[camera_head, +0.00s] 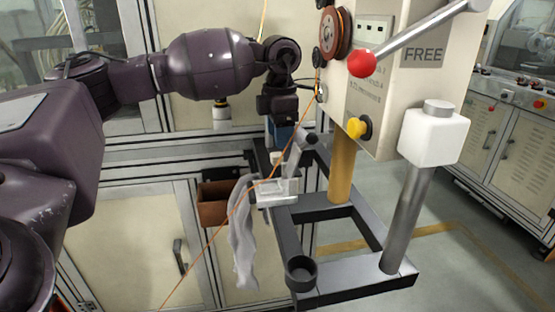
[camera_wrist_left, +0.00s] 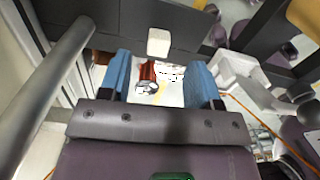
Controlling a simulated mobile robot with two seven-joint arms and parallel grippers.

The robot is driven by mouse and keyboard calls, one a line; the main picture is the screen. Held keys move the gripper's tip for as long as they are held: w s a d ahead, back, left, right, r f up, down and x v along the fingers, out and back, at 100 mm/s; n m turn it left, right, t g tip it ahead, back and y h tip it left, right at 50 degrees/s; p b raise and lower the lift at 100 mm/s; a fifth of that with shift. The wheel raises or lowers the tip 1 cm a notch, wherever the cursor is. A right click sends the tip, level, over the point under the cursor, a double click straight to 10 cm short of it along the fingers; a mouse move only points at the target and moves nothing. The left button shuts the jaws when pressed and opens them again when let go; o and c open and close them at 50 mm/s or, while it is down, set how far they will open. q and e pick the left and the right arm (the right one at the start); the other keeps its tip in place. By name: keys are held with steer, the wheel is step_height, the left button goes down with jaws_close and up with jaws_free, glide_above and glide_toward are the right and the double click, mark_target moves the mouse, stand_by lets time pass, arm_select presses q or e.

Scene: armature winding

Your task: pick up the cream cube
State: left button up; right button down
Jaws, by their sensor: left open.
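The cream cube (camera_wrist_left: 158,42) is small and shows in the left wrist view, near the top centre, against a dark grey surface. My left gripper (camera_wrist_left: 160,82) is open, with its two blue fingers apart. In that view the cube appears beyond the fingertips, roughly in line with the gap, and no finger touches it. In the head view my left gripper (camera_head: 282,138) points down over the back of the dark metal frame (camera_head: 325,212). My right gripper is not in view.
The machine box (camera_head: 385,75) and a white block (camera_head: 433,135) on a post stand to the right.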

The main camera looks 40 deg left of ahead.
mark_target(277, 159)
arm_select(q)
steer(key=f, duration=0.3)
steer(key=f+b, duration=0.1)
steer(key=f, duration=0.1)
steer(key=shift+w+d, duration=0.1)
steer(key=shift+w, duration=0.15)
steer(key=shift+c, duration=0.3)
steer(key=c, duration=0.9)
